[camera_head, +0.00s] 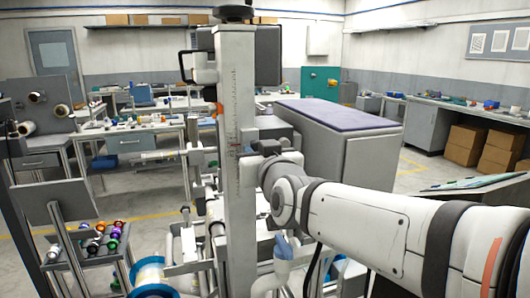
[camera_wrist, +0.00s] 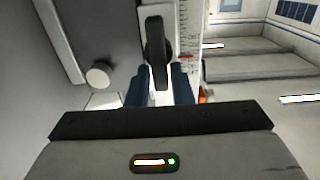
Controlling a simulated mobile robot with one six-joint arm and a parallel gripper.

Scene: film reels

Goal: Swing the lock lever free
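The black lock lever (camera_wrist: 157,50) is a long rounded bar in the wrist view, hanging beside a grey housing and a white scale with red marks. The two blue fingers of my gripper (camera_wrist: 160,92) stand apart, one on each side of the lever's near end. Whether either finger touches it cannot be told. In the head view the white upright column (camera_head: 237,190) carries the scale.
A grey housing (camera_wrist: 95,35) with a pale round knob (camera_wrist: 98,75) lies left of the lever. A black box (camera_head: 255,55) is on the upper column. A rack with coloured reels (camera_head: 95,247) stands at lower left. A purple-topped bench (camera_head: 335,112) is behind.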

